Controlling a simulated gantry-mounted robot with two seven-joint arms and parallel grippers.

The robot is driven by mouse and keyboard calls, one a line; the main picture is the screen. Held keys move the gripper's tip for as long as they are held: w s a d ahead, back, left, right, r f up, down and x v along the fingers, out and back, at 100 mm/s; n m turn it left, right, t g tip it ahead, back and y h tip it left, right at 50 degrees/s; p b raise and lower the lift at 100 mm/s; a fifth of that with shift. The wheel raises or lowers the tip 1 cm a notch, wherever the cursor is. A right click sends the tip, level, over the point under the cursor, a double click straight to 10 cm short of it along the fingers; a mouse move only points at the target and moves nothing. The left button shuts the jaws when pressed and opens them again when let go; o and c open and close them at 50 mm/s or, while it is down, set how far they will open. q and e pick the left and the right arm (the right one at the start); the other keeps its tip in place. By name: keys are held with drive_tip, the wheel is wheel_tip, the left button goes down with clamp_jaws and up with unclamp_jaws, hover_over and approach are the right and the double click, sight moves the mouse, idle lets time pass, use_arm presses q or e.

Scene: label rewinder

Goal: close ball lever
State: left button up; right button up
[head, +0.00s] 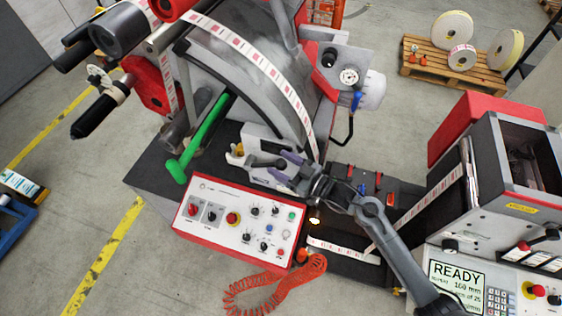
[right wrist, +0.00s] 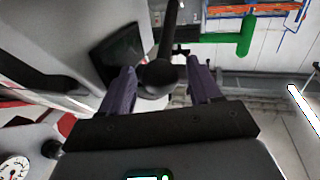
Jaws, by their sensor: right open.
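The ball lever is a dark arm (head: 264,162) on a pale bracket of the rewinder in the head view. In the right wrist view its black ball knob (right wrist: 158,78) shows large, with a dark stem rising from it. My right gripper (head: 285,166) is open at the lever's ball end, with its purple fingers pointing left. My left gripper is not in view.
A control panel (head: 240,222) with knobs and buttons lies just below the lever. A green handle (head: 203,135) is to its left. The label web (head: 285,82) runs down above the gripper. A printer reading READY (head: 458,284) stands at the right, with a red coiled hose (head: 262,284) below the panel.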

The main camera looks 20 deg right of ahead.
drive_tip(key=shift+w+a, duration=0.2)
drive_tip(key=shift+w, duration=0.05)
drive_tip(key=shift+c, duration=0.2)
clamp_jaws()
drive_tip(key=shift+d+f+b, duration=0.1)
drive_tip(key=shift+f+b, duration=0.3)
drive_tip(key=shift+b, duration=0.15)
wheel_tip(320, 180, down, 7)
drive_tip(key=s+d+m+t+y+b, duration=0.1)
drive_tip(key=t+b, duration=0.5)
drive_tip(key=b, duration=0.9)
drive_tip(key=shift+m+y, duration=0.7)
drive_tip(key=shift+m, duration=0.3)
